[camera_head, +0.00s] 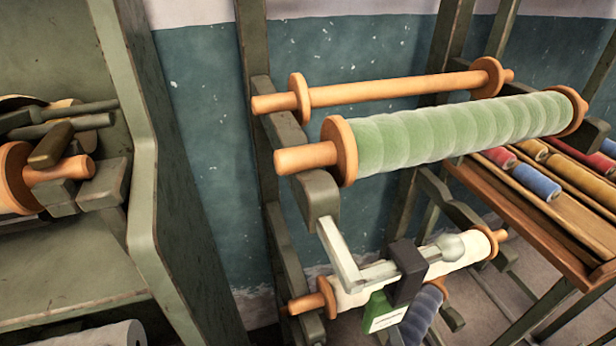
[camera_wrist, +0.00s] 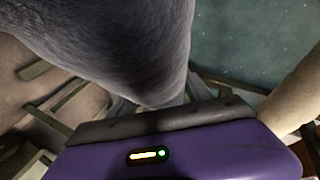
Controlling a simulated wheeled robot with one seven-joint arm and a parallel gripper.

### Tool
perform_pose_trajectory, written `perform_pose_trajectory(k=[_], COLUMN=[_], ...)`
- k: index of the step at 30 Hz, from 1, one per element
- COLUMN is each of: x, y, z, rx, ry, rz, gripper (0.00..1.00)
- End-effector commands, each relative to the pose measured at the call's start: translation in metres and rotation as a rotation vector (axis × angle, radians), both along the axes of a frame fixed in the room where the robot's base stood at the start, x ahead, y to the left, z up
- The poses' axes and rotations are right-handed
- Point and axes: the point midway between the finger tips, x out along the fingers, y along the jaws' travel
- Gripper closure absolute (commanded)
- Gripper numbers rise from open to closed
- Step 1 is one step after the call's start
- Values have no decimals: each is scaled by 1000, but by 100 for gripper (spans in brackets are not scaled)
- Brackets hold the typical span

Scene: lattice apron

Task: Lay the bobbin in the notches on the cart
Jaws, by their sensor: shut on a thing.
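In the wrist view the purple body of my gripper (camera_wrist: 165,140) fills the bottom, with a dark pad along its upper edge. A large grey, fuzzy surface, which looks like a bobbin (camera_wrist: 120,45) wound with thread, fills the upper left just beyond it. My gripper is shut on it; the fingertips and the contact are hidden. No empty notches on a cart can be told for sure.
A green upright frame holds a green-wound bobbin (camera_head: 460,130), a bare orange bobbin (camera_head: 400,90) and a white-wound bobbin (camera_head: 455,262). A wooden table (camera_head: 520,215) with coloured rolls stands right. A green cabinet-like frame (camera_head: 150,170) stands left. A tan cylinder (camera_wrist: 295,95) is close on the right.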

Motion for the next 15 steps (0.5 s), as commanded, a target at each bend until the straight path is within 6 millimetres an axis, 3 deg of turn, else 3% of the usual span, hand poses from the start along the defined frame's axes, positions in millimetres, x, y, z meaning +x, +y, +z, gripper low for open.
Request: perform_pose_trajectory(k=[8,15], x=[1,-2], y=[3,-19], z=[1,-1], rx=[0,1], ry=[-3,-2], rz=[5,-62], gripper=[100,100])
